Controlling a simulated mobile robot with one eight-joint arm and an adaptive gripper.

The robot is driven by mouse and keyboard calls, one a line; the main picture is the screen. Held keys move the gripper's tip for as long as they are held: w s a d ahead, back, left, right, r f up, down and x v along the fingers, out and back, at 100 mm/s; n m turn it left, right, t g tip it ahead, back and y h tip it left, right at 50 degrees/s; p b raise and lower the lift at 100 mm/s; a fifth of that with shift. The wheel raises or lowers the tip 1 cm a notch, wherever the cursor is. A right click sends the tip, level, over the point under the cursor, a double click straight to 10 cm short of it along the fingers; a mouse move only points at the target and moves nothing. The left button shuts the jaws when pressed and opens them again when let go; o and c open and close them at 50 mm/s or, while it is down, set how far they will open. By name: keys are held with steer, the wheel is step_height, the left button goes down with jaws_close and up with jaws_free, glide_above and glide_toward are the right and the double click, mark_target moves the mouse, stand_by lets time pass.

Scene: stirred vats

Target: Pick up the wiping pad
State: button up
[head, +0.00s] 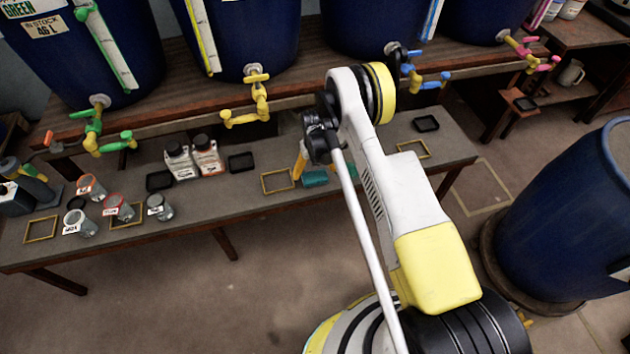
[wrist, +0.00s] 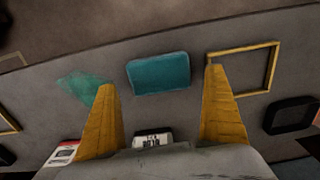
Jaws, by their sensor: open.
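The wiping pad is most likely the teal block (wrist: 158,73), a rounded rectangle lying flat on the grey bench (wrist: 150,105). In the head view the pad (head: 315,179) lies just right of a yellow square frame (head: 277,181). My gripper (head: 301,168) is at the pad, its yellow fingers pointing down. In the wrist view my gripper (wrist: 159,79) is open and empty, and the pad shows between the two fingertips, apart from both. How far the tips are above the bench I cannot tell. My arm hides the bench to the right of the pad in the head view.
A flat greenish patch (wrist: 80,87) lies partly behind one finger. Black trays (head: 241,162) (wrist: 290,115), two bottles (head: 207,155) and several jars (head: 119,208) stand along the bench. Blue vats (head: 238,35) with taps (head: 258,94) rise behind. A blue drum (head: 560,220) stands right.

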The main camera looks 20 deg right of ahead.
mark_target(315, 176)
step_height(315, 176, down, 3)
steer(key=shift+f+b, duration=0.1)
steer(key=shift+b, duration=0.35)
steer(key=c, duration=0.8)
steer(key=shift+c, duration=0.2)
